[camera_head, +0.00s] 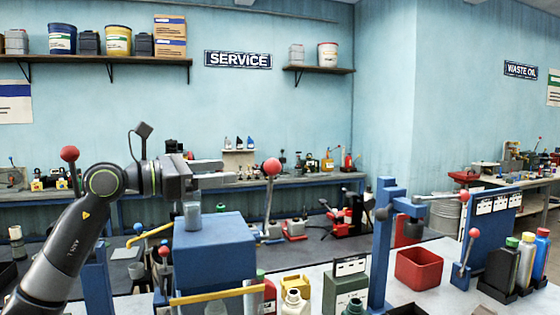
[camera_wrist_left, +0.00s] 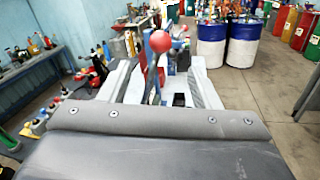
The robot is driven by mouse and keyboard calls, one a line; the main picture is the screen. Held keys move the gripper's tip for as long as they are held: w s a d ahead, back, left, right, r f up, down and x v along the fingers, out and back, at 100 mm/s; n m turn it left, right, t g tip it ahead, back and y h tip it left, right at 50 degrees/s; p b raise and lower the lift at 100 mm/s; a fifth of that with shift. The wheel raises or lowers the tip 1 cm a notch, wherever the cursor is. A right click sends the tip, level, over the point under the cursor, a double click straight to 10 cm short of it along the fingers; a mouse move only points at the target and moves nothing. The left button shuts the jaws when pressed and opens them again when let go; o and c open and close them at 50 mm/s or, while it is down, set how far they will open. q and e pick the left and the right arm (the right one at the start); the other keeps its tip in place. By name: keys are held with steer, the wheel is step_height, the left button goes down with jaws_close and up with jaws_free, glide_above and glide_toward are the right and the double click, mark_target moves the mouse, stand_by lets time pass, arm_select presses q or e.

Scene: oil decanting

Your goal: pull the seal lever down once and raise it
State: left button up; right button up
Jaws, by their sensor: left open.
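A lever with a red ball knob (camera_head: 272,168) stands upright on a thin metal rod beside a blue box-shaped machine (camera_head: 215,245). No label shows which lever is the seal lever; this is the one in front of my left gripper. My left gripper (camera_head: 226,172) is open and empty, above the blue machine, its fingers pointing right toward the knob with a gap between. In the left wrist view the red knob (camera_wrist_left: 160,42) and its rod appear between the two pale fingers, beyond the tips. The lever's base is partly hidden. My right gripper is not in view.
Another red-knobbed lever (camera_head: 474,232) stands at the right, near a red bin (camera_head: 418,268) and several bottles. A blue post (camera_head: 382,245) with a side arm stands between. A yellow bar (camera_head: 215,295) crosses in front of the blue machine.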

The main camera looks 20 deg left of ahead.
mark_target(277, 165)
arm_select(q)
steer(key=p+x, duration=0.5)
steer(key=x, duration=0.8)
steer(key=shift+w+d+p, duration=0.2)
steer(key=shift+d+p, duration=0.05)
steer(key=shift+p, duration=0.1)
steer(key=shift+w+d, duration=0.35)
steer(key=shift+w, duration=0.05)
steer(key=shift+c, duration=0.5)
jaws_close()
steer(key=shift+f, duration=0.1)
